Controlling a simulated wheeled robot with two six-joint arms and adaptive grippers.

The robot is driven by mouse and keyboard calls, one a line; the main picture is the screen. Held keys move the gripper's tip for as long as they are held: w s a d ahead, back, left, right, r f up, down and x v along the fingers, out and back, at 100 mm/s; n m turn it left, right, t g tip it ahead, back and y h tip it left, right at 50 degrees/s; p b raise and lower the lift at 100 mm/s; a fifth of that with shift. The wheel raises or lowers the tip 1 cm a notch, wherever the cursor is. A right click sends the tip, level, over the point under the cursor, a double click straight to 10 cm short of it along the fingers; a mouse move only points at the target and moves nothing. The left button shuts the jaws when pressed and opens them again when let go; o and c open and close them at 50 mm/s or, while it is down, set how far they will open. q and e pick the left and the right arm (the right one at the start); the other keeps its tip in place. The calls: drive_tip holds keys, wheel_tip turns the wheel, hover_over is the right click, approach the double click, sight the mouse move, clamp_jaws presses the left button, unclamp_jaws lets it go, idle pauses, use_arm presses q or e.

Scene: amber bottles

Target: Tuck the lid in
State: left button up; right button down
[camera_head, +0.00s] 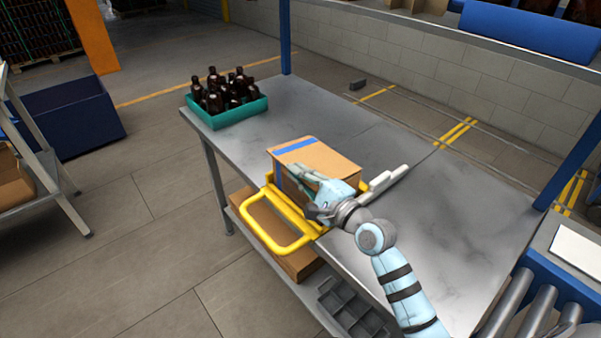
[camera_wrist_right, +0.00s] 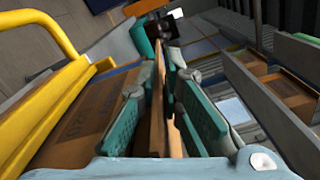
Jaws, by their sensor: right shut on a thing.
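A cardboard box (camera_head: 325,160) stands at the table's front edge with its brown lid (camera_head: 318,153) over the top. A blue strip runs along the lid's left part. My right gripper (camera_head: 298,177) is at the near side of the box, in front of it. In the right wrist view, my right gripper (camera_wrist_right: 162,85) is shut on a thin upright cardboard panel (camera_wrist_right: 158,110) that runs between its green finger pads. It looks like the lid's flap; how far it is tucked is hidden by the fingers. My left gripper is not in view.
A yellow frame (camera_head: 254,232) sticks out over the table's front edge beside the box. A green crate (camera_head: 231,116) of amber bottles stands at the table's far left. White bars (camera_head: 380,180) lie right of the box. The table's right part is clear.

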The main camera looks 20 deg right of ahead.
drive_tip(key=shift+f, duration=0.3)
drive_tip(key=c, duration=1.8)
unclamp_jaws()
drive_tip(key=shift+c, duration=0.2)
drive_tip(key=shift+w, duration=0.1)
drive_tip(key=shift+d, duration=0.1)
